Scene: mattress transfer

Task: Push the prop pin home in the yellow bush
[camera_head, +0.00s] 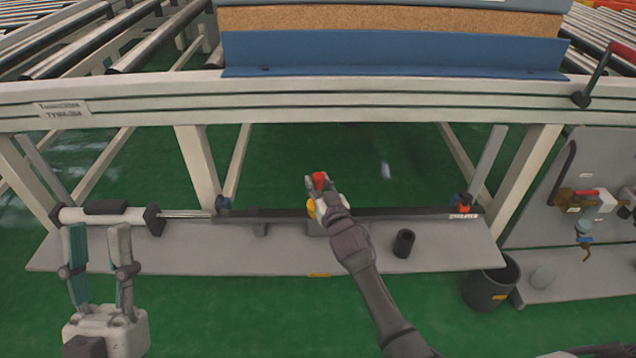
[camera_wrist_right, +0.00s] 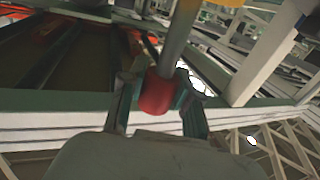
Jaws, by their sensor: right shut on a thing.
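The prop pin has a red head (camera_head: 319,181), which shows at the tip of my right gripper (camera_head: 322,188) above the long shelf. In the right wrist view the red head (camera_wrist_right: 157,95) sits between the two fingers, and its grey shaft (camera_wrist_right: 181,35) runs up to the top edge. The yellow bush (camera_head: 311,208) shows beside the gripper, partly hidden by it. A yellow part (camera_wrist_right: 225,3) is cut off at the top of the wrist view. How deep the shaft sits in the bush I cannot tell. My left gripper (camera_head: 97,232) is open and empty at the left.
A cylinder (camera_head: 105,215) with a rod and dark bar runs along the shelf (camera_head: 275,262). A black cup (camera_head: 403,243) stands on the shelf, right of my right forearm. A dark bin (camera_head: 490,286) stands at the shelf's right end. The frame beam (camera_head: 330,103) crosses above.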

